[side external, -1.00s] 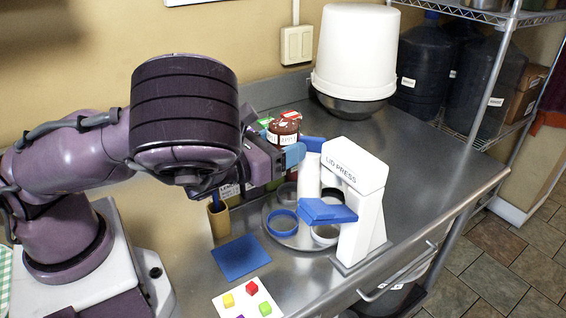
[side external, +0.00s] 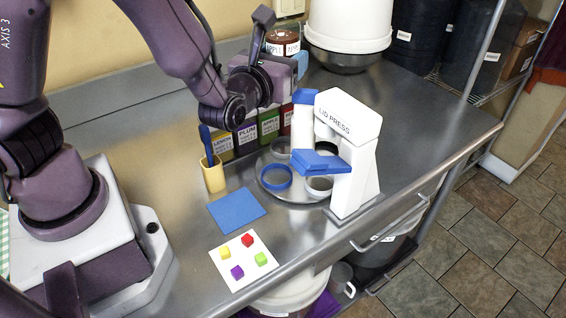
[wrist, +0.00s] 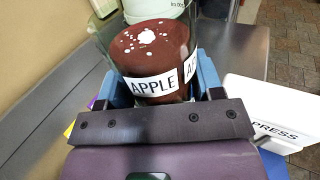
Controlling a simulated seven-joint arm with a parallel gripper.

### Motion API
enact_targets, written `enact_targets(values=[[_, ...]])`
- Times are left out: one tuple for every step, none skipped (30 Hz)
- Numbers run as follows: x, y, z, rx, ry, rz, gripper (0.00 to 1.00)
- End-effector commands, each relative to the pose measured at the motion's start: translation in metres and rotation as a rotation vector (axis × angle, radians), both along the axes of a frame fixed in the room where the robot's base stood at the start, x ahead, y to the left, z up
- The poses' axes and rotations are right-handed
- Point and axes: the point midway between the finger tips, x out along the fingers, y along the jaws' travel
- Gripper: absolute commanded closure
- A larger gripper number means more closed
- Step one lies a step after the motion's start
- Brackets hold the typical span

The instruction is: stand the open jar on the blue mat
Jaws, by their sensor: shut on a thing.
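The jar (side external: 284,42) has dark red-brown contents and a white APPLE label. In the wrist view the jar (wrist: 150,55) shows white flecks on its contents and clear glass around them. My gripper (wrist: 160,88) is shut on the jar, with a blue finger on each side. In the side view my gripper (side external: 286,60) holds it high above the back of the counter, and part of the jar is hidden behind my wrist. The blue mat (side external: 237,211) lies flat and bare on the counter, nearer the camera and well below the jar.
The white lid press (side external: 352,150) with blue parts stands right of the mat, over a round tray (side external: 295,207) with several rings or cups. A tan holder (side external: 213,175) with a blue-handled tool stands behind the mat. A white card (side external: 243,276) with coloured cubes lies in front.

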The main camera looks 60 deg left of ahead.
Motion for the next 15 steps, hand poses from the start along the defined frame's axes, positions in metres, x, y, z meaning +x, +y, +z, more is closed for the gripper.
enact_targets(values=[[0.0,0.0,-0.001,0.002,0.0,-0.001,0.79],[0.0,0.001,-0.003,0.004,0.001,0.002,0.79],[-0.001,0.003,-0.007,0.008,0.002,0.003,0.79],[-0.001,0.006,-0.011,0.01,0.003,0.005,0.79],[-0.002,0.008,-0.015,0.011,0.004,0.0,0.79],[-0.003,0.011,-0.022,0.013,0.006,-0.015,0.79],[-0.004,0.013,-0.027,0.013,0.007,-0.031,0.79],[-0.004,0.015,-0.031,0.014,0.007,-0.05,0.79],[-0.005,0.016,-0.036,0.014,0.006,-0.083,0.79],[-0.005,0.017,-0.039,0.014,0.007,-0.108,0.79],[-0.006,0.017,-0.042,0.014,0.006,-0.134,0.79],[-0.007,0.018,-0.046,0.014,0.008,-0.17,0.79],[-0.007,0.017,-0.048,0.014,0.006,-0.196,0.79],[-0.008,0.017,-0.05,0.014,0.006,-0.22,0.79],[-0.009,0.016,-0.053,0.013,0.006,-0.25,0.79]])
